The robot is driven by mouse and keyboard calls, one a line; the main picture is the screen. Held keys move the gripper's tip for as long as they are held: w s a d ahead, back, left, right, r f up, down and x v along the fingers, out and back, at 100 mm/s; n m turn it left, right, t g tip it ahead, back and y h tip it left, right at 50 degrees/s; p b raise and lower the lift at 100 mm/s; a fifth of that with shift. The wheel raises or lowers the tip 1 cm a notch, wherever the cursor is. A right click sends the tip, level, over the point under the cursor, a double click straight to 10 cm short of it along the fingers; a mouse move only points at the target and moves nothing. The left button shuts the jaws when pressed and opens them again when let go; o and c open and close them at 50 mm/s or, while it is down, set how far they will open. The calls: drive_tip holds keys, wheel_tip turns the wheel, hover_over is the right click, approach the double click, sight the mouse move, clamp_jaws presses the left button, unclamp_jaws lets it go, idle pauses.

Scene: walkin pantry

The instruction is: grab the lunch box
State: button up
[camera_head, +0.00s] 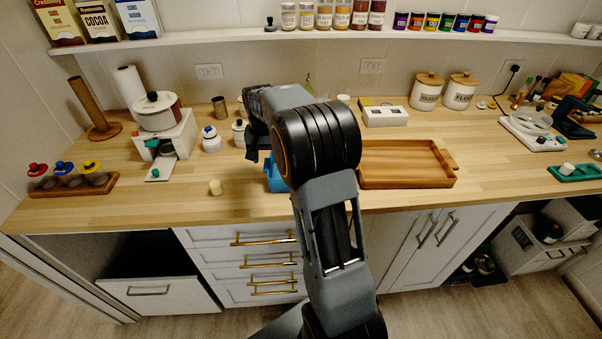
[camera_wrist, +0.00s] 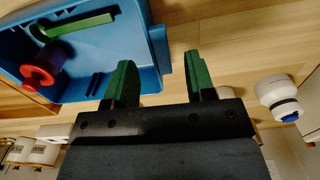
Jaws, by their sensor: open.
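An open-topped blue box, which fits the lunch box, shows in the wrist view (camera_wrist: 112,58) at the upper left. It holds a red round piece (camera_wrist: 42,66) and a green bar (camera_wrist: 75,25). In the head view only part of the blue box (camera_head: 275,179) shows on the counter, the rest hidden behind my arm. My gripper (camera_wrist: 159,68) is open and empty, with its green-padded fingers to either side of the box's right wall in the picture. I cannot tell whether they touch it. The head view mostly hides my gripper.
A wooden tray (camera_head: 405,180) stands right of my arm on the counter (camera_head: 120,205). A white stand with a pot (camera_head: 157,112) is farther left. A shelf (camera_head: 230,36) runs above.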

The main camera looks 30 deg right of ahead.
sight(267, 164)
drive_tip(key=shift+f, duration=2.6)
drive_tip(key=shift+c, duration=0.2)
clamp_jaws()
